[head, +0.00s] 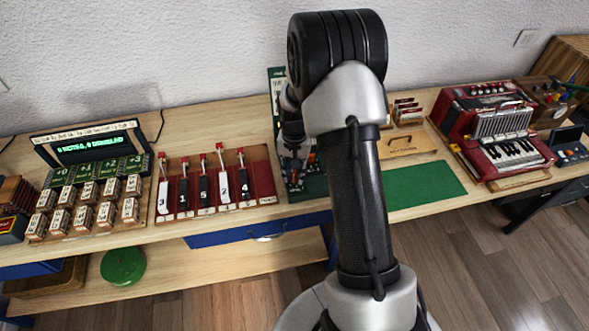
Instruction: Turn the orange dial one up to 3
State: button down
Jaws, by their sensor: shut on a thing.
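A dark green upright panel (276,83) stands at the middle back of the table, with a dark green base board (312,188) in front of it. My gripper (296,172) points down at this board and is shut low over it, just left of my arm. A small orange-red bit shows beside the fingers, and I take it to be the orange dial, mostly hidden by my gripper and arm. Its pointer and any numbers cannot be read from here.
Left of the board are a red rack (262,183) with several numbered levers and a block of labelled keys (85,205) with a green-lit display (88,145).

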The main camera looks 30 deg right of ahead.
aim_at(295, 173)
jog(key=n, duration=0.3)
jog(key=shift+n+p, duration=0.3)
jog(key=shift+p, duration=0.05)
jog(key=n, duration=0.3)
jog(key=shift+n+p, duration=0.3)
jog(key=n, duration=0.6)
jog(key=shift+p, duration=0.35)
jog(key=shift+n, duration=0.4)
jog(key=c, duration=1.3)
grip_release()
jog(key=shift+r, duration=0.15)
notch_tip(295, 173, up, 12)
